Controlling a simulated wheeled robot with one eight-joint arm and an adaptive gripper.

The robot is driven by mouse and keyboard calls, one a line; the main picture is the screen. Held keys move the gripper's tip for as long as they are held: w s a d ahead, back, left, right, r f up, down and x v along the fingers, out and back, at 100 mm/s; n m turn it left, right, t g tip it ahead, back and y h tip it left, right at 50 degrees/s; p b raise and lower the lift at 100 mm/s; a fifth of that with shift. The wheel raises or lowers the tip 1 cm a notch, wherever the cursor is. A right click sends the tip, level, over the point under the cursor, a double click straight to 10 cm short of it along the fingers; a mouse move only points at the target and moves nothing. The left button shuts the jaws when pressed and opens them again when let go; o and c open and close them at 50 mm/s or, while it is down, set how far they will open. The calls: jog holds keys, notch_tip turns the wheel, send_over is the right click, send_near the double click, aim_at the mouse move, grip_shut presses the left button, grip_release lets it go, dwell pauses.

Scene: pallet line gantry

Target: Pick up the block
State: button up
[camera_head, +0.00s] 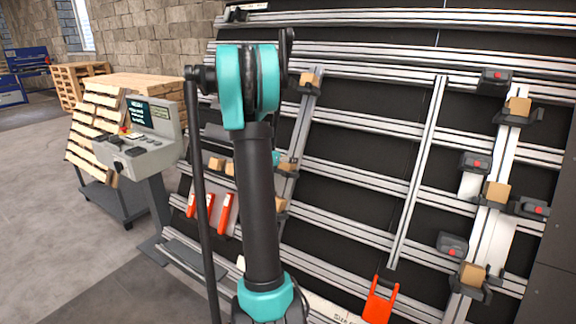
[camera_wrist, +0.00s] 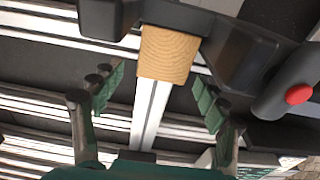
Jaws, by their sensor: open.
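In the wrist view, a light wooden block (camera_wrist: 168,54) sits in a dark bracket (camera_wrist: 235,40) at the top centre. My gripper (camera_wrist: 157,98) is open, with one green-padded finger on each side of the picture. The block appears beyond and between the fingertips, and nothing is held. In the head view my arm hides the gripper. Several similar blocks show there on the rack: one upper centre (camera_head: 310,78), and others at the right (camera_head: 518,106), (camera_head: 496,192) and (camera_head: 473,274). I cannot tell which of them the wrist view shows.
A dark device with a red button (camera_wrist: 298,94) is right of the block in the wrist view. Metal rails (camera_head: 350,175) cross the dark rack. A control console (camera_head: 150,140) and wooden pallets (camera_head: 95,125) stand left. An orange-red handle (camera_head: 380,300) is low on the rack. Floor at left is clear.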

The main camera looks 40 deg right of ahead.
jog(key=shift+x, duration=1.5)
jog(key=shift+w, duration=0.1)
jog(key=c, duration=1.3)
jog(key=shift+r, duration=0.1)
